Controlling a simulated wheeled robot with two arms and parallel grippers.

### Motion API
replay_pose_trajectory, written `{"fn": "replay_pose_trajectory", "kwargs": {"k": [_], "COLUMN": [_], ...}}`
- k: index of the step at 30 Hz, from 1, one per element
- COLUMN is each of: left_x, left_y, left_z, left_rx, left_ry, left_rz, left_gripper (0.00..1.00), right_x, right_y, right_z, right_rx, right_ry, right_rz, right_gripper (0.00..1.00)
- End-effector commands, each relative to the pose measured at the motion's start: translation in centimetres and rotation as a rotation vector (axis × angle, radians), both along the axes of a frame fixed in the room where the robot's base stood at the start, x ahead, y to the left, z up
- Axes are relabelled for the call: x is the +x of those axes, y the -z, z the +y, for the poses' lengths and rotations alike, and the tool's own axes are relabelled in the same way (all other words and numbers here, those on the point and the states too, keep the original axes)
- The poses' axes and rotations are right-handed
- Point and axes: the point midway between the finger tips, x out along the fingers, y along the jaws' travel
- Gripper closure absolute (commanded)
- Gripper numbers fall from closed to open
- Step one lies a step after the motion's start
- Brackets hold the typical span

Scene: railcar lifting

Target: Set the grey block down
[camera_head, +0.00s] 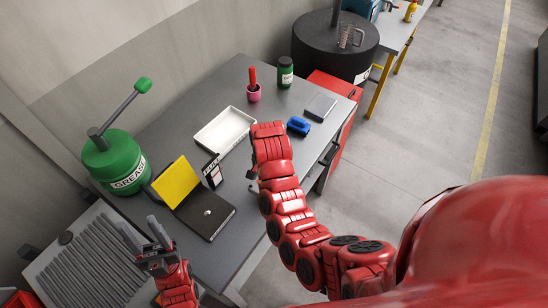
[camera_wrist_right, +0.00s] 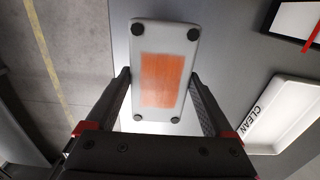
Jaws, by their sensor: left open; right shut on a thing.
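The grey block (camera_wrist_right: 140,55) shows in the right wrist view, with an orange rectangle and dark round corner feet on its facing side. My right gripper (camera_wrist_right: 162,76) is shut on it, one finger along each long side. The grey table top lies behind the block; whether they touch cannot be told. In the head view my right arm reaches over the table, and I cannot make out the held block. My left gripper (camera_head: 145,232) is open and empty, over the ribbed grey surface at the lower left.
A white tray (camera_head: 205,146), also in the wrist view (camera_wrist_right: 262,138), lies beside my right arm.

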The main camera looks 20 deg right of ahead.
Motion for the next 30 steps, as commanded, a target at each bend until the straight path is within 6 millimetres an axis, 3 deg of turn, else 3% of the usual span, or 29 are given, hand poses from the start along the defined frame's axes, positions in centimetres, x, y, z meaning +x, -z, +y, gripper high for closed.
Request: {"fn": "replay_pose_trajectory", "kwargs": {"k": [1,11,14,25,30], "left_x": [0.0,0.0,0.0,0.0,0.0], "left_y": [1.5,8.0,7.0,7.0,5.1], "left_z": [0.0,0.0,0.0,0.0,0.0], "left_rx": [0.0,0.0,0.0,0.0,0.0], "left_ry": [0.0,0.0,0.0,0.0,0.0], "left_rz": [0.0,0.0,0.0,0.0,0.0], "left_gripper": [0.5,0.5,0.5,0.5,0.5], "right_x": [1.4,7.4,8.3,9.6,9.4], "right_y": [0.7,1.7,0.7,1.0,2.6], "right_z": [-1.0,-4.5,-5.1,-6.0,-5.9], "right_rx": [-0.005,-0.003,-0.002,0.0,0.0], "right_ry": [0.003,0.002,0.001,0.002,0.001], "right_rz": [-0.007,-0.006,-0.002,0.0,0.006], "right_gripper": [0.91,0.91,0.91,0.91,0.91]}}
